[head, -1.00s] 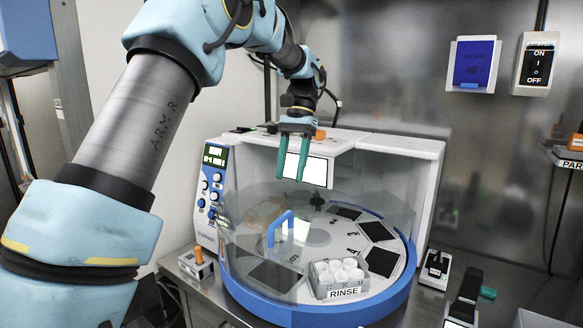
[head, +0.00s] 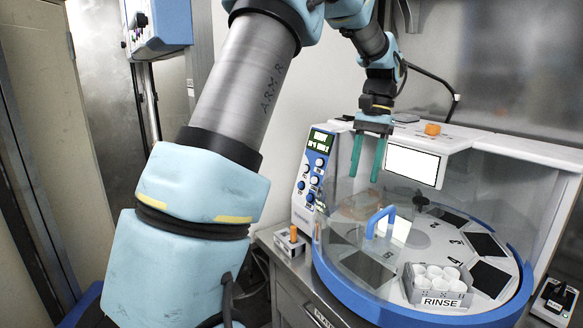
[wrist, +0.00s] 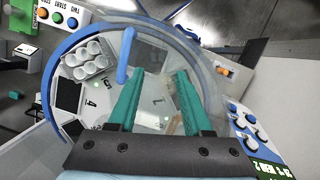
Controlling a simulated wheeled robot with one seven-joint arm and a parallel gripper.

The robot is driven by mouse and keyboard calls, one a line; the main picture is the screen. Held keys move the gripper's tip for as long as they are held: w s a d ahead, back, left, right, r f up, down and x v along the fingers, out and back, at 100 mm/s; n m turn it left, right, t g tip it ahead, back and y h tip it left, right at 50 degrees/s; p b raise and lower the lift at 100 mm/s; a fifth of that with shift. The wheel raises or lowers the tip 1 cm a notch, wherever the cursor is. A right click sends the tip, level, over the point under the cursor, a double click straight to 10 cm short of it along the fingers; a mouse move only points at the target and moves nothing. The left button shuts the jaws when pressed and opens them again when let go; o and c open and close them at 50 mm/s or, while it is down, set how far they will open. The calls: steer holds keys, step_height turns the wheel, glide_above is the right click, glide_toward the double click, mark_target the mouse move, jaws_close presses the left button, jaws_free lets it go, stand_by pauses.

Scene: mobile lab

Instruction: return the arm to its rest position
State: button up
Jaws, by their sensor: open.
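My gripper (head: 367,160) hangs from my raised arm with its two teal fingers pointing down. The fingers are apart and nothing is between them. In the head view it is in front of the white machine's upper part, near its control panel (head: 316,165). In the wrist view my gripper (wrist: 158,80) points down over the machine's round, clear-walled chamber, and the gap between its fingers is empty.
The machine has a blue rim (head: 400,312) and a blue handle (head: 381,220). A RINSE tray (head: 438,289) with several white cups sits on its turntable. A small box with an orange knob (head: 291,240) stands left of it. A blue-and-white wall unit (head: 158,27) is at upper left.

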steer(key=s+a+f+n+t, duration=0.1)
steer(key=s+a+f+n, duration=0.1)
steer(key=a, duration=0.6)
steer(key=s+a+f+n+t+h, duration=0.1)
steer(key=s+a+f+n, duration=0.1)
steer(key=s+a+f, duration=0.3)
steer(key=s+a+f+n+t+h, duration=0.1)
steer(key=s+a+f+n+t, duration=0.1)
steer(key=a, duration=1)
step_height(320, 180, down, 3)
steer(key=shift+s+a+r+n, duration=0.15)
steer(key=shift+s+a+n, duration=0.15)
steer(key=shift+s+n, duration=0.5)
